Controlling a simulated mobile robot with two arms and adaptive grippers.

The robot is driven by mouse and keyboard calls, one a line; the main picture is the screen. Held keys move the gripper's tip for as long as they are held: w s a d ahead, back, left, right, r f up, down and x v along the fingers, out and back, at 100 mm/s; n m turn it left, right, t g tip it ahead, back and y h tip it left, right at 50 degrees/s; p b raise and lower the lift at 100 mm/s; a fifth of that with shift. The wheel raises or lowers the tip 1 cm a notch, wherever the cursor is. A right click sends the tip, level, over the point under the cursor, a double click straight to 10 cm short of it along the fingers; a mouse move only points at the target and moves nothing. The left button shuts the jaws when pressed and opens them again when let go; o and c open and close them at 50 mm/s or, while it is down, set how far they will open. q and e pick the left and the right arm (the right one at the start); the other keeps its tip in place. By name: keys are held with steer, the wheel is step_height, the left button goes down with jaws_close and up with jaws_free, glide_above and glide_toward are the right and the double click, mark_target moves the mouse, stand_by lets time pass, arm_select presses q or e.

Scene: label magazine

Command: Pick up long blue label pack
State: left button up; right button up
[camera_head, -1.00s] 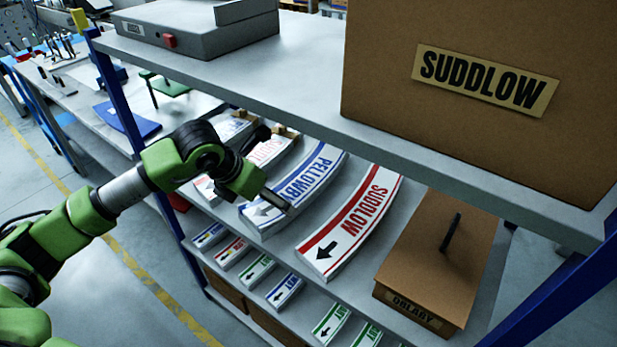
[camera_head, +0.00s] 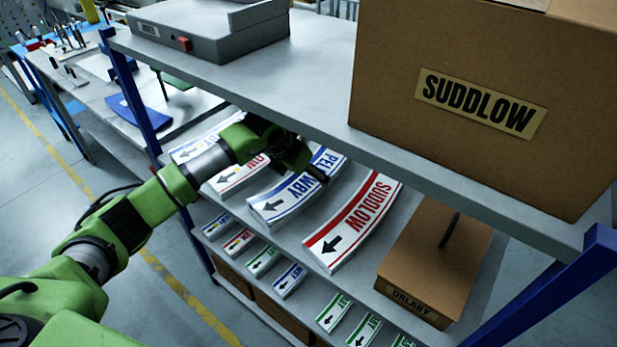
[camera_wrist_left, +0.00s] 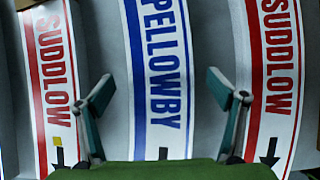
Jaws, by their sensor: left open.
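The long blue label pack (camera_head: 278,208), a curved white stack with blue bands and the word PELLOWBY, lies on the middle shelf. My left gripper (camera_head: 318,176) is above it in the head view, and my arm hides part of its lettering. In the left wrist view the pack (camera_wrist_left: 158,40) runs down the middle. My left gripper (camera_wrist_left: 160,84) is open there, one finger on each side of the pack, with nothing held. Whether the fingers reach down to the pack's height I cannot tell. My right gripper is not in view.
A red SUDDLOW pack (camera_head: 352,222) lies to the right, another red pack (camera_head: 240,176) to the left. A brown box (camera_head: 435,262) stands further right. The upper shelf (camera_head: 330,100) overhangs the packs, with a large SUDDLOW carton (camera_head: 480,60). Smaller packs (camera_head: 290,281) lie below.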

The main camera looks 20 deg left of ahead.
arm_select(q)
steer(key=shift+x, duration=1.2)
steer(key=shift+r, duration=0.1)
steer(key=c, duration=1.6)
steer(key=shift+w+r, duration=0.1)
steer(key=shift+c, duration=0.6)
